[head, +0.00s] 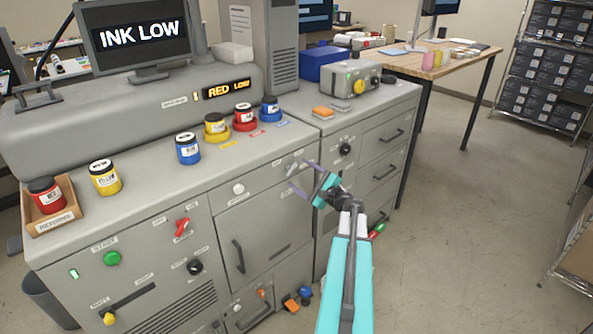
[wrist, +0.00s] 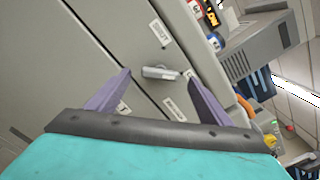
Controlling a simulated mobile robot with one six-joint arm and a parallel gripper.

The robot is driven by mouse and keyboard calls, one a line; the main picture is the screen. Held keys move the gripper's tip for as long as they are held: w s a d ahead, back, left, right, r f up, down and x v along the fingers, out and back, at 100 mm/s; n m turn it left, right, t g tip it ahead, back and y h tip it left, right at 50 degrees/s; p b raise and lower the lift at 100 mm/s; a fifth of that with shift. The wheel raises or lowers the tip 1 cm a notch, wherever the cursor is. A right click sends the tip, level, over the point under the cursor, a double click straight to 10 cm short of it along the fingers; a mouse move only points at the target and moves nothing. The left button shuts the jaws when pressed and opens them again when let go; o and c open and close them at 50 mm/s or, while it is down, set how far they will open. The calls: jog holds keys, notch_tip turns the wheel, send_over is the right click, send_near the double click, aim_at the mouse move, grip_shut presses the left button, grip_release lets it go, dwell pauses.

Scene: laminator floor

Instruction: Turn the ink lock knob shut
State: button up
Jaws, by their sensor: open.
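A small grey lever-shaped knob (head: 292,168), likely the ink lock knob, sits on the upper front of the grey machine cabinet. In the wrist view my gripper (wrist: 157,76) has a fingertip on either side of the knob, with the knob in the gap. I cannot tell how deep the fingertips reach or whether they touch it.
A wooden returns tray (head: 50,212) holds another red jar. A white knob (head: 238,188) and red switch (head: 182,227) are left.

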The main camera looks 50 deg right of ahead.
aim_at(291, 168)
jog(key=shift+w+d+p, duration=0.15)
jog(key=shift+w+p, duration=0.2)
jog(key=shift+w, duration=1)
jog(key=c, duration=1)
